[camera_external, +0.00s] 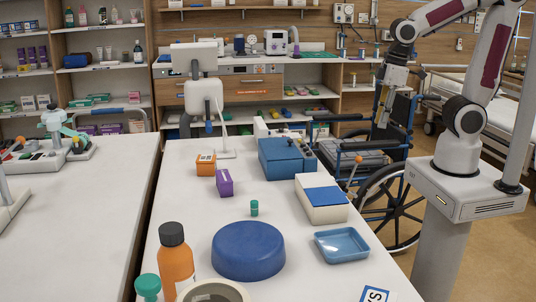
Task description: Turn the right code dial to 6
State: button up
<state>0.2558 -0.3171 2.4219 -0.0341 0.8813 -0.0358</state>
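A blue box (282,160) stands toward the far right of the white table, with small fittings on its top and right side. It may carry the code dials, but at this size I cannot make out a right dial or any numbers. My gripper (382,122) hangs pointing down, to the right of and higher than the box, in front of the wheelchair in the picture. It is clear of the box. Its fingers are too small and blurred to show whether they are open or shut.
A white box with a blue lid (322,198), blue tray (341,244), round blue object (248,250), orange bottle (175,262), green-capped vial (254,208), purple box (224,183) and orange box (206,165) share the table.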

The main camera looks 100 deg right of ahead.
jog(key=shift+s+a+r+t, duration=0.15)
jog(key=shift+a+r+t, duration=0.3)
jog(key=shift+r, duration=0.35)
jog(key=w+d+f+n+h, duration=0.1)
jog(key=w+d+f+n, duration=0.2)
jog(key=w+d+n, duration=0.4)
jog(key=w+d+f+n+h, duration=0.2)
jog(key=w+d+n, duration=0.5)
jog(key=n, duration=1.1)
jog(key=shift+w+f, duration=0.45)
jog(key=shift+w, duration=1.95)
